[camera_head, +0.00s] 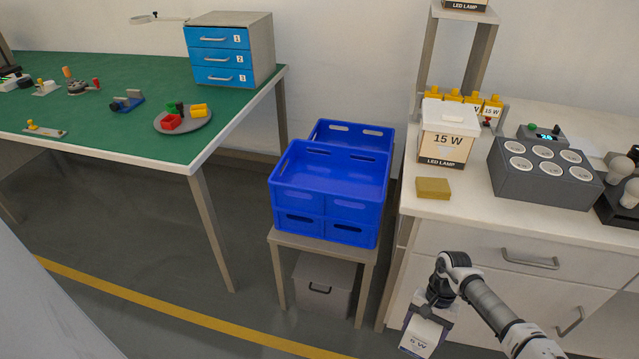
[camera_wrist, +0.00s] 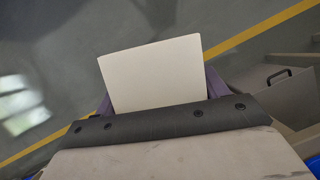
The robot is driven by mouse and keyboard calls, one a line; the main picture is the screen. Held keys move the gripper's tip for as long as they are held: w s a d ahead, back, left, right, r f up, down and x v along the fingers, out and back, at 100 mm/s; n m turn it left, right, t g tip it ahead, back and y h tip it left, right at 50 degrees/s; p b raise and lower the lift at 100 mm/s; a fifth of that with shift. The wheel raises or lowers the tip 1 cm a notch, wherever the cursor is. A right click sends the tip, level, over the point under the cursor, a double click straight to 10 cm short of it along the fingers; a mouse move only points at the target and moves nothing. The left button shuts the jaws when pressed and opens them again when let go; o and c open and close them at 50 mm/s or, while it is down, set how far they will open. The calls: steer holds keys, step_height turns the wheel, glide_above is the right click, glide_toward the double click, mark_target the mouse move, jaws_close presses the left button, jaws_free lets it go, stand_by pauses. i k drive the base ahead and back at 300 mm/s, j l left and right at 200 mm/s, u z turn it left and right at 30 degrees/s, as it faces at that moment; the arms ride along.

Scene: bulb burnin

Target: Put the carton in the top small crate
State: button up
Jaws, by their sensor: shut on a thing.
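The carton (camera_head: 421,338) is a small white box with a dark band and a label that seems to read "5 W". It hangs tilted below my gripper (camera_head: 432,308), which is shut on it, in front of the right workbench. In the wrist view the carton (camera_wrist: 155,76) shows as a plain cream face beyond the gripper edge. The top small crate (camera_head: 328,201) is blue, open at the top and appears empty. It sits on a stack on a low stand, to the left of and above my gripper in the head view.
The low stand (camera_head: 322,247) has a grey box (camera_head: 322,287) under it. Another blue crate (camera_head: 352,134) is behind the stack. The right workbench (camera_head: 457,205) bears a 15 W carton (camera_head: 447,135), a sponge-like yellow block (camera_head: 433,188) and a grey socket block (camera_head: 545,180). Open floor lies left.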

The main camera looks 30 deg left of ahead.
mark_target(333, 185)
steer(key=k+j, duration=0.1)
steer(key=j, duration=0.35)
steer(key=k+j, duration=0.1)
steer(key=j, duration=0.75)
steer(key=k+j, duration=0.15)
steer(key=j, duration=0.25)
